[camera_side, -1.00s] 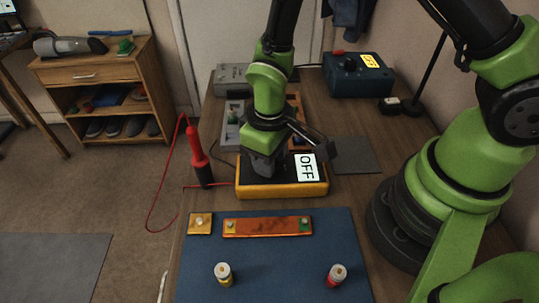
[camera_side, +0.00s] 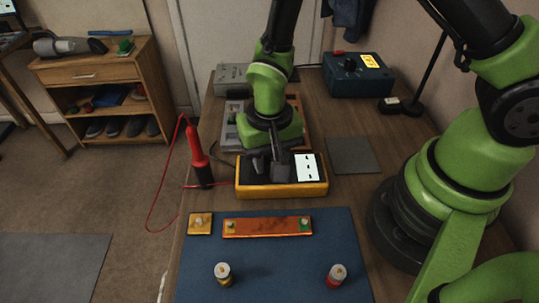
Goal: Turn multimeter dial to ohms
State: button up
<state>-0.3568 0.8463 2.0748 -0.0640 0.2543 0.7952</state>
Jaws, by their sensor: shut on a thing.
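The multimeter is a yellow-edged box with a dark face (camera_side: 243,190), lying on the wooden table with its white display (camera_side: 307,168) on the right. The display shows a few short dark marks. My gripper (camera_side: 270,172) points down over the left half of the face, shut on the dial. The fingers and wrist hide the dial, so its pointer and the labels around it cannot be read.
A red probe (camera_side: 200,165) with a red lead stands left of the multimeter. A blue mat (camera_side: 280,270) with an orange strip (camera_side: 267,228) and two small cylinders lies in front. A blue box (camera_side: 357,78) with a yellow display stands at the back right. A grey pad (camera_side: 352,155) lies to the right.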

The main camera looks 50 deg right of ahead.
aim_at(270, 159)
dwell(0.4)
jog(key=o, duration=0.9)
jog(key=shift+o, duration=0.2)
notch_tip(270, 159, up, 10)
